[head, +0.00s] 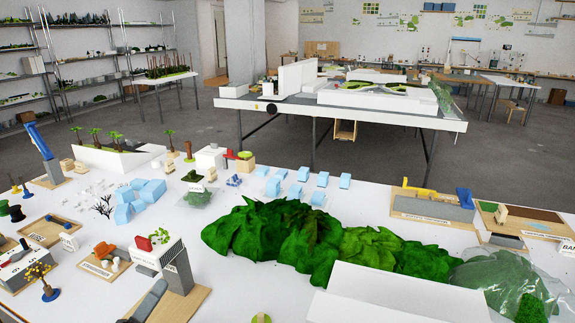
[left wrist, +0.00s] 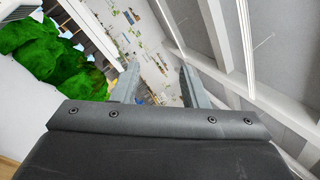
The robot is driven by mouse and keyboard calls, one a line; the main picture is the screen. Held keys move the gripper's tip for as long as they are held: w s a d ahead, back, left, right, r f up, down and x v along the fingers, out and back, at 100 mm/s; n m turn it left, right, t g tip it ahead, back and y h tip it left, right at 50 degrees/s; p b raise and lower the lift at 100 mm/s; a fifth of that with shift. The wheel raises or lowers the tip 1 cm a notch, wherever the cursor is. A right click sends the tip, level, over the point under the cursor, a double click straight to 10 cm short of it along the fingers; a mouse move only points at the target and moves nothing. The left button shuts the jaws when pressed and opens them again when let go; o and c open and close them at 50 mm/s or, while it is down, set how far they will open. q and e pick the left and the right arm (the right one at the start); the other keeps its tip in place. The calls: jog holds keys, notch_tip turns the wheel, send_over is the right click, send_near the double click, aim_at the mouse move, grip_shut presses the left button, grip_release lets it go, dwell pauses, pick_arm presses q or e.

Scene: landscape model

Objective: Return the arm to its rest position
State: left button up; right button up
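My left gripper (left wrist: 160,76) shows in the left wrist view with its two grey fingers apart. The gap between them is empty, with the far wall and its posters seen through it. The left arm is raised, and the gripper touches nothing that I can see. In the head view I cannot clearly pick out the left gripper among the grey shapes at the lower left. My right gripper is in neither view.
A white table (head: 30,308) full of model parts lies in front. Green foliage (head: 262,232) is heaped at its middle and also shows in the left wrist view (left wrist: 38,45). Light-blue blocks (head: 150,190) stand behind. A white box (head: 400,292) sits at the front.

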pick_arm(q)
jog(key=s+a+f+n+y, duration=0.2)
jog(key=a+f+n+y, duration=0.2)
jog(key=a+n+y, duration=0.9)
jog(key=s+f+n+g+y, duration=0.3)
jog(key=s+f+n+g, duration=0.4)
jog(key=n, duration=0.5)
jog(key=s+d+f+n+g+h, duration=0.5)
jog(key=s+f+g, duration=0.4)
jog(key=s+f, duration=0.5)
notch_tip(320, 180, down, 24)
jog(key=n+g, duration=0.1)
jog(key=g, duration=0.1)
jog(key=s+f, duration=1.5)
jog(key=shift+s+d+g, duration=0.2)
jog(key=shift+d+g, duration=0.15)
jog(key=shift+g, duration=0.05)
